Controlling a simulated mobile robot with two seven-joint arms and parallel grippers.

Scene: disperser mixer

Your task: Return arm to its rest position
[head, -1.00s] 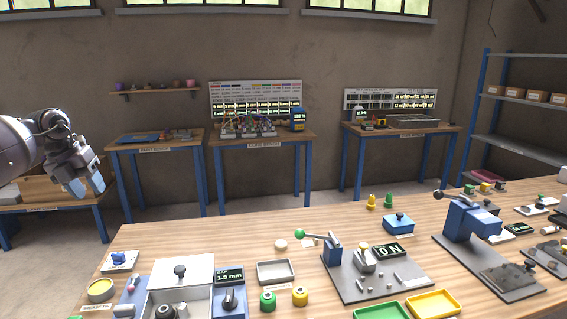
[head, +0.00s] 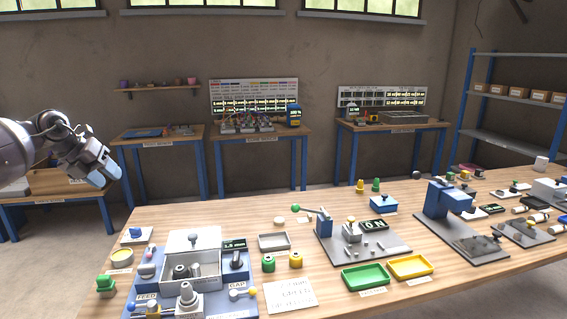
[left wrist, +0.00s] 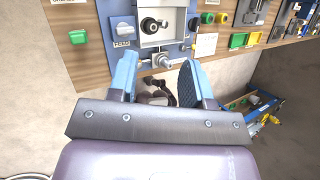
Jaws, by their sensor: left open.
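My left arm comes in from the left in the head view. Its gripper (head: 103,172) hangs in the air left of the wooden workbench, above the floor and in front of a back table. In the left wrist view the two blue fingers (left wrist: 158,84) stand apart with nothing held between them. The disperser mixer (head: 190,265), a grey open box on a blue base with knobs and levers, stands on the near left of the bench. It also shows beyond the fingers in the left wrist view (left wrist: 160,38). My right gripper is not in view.
The bench (head: 340,205) holds a green tray (head: 366,278), a yellow tray (head: 410,267), a lever fixture (head: 352,238) and a blue press (head: 445,205). Side tables (head: 160,145) line the back wall. A shelf rack (head: 510,100) stands at the right. Air around my left gripper looks clear.

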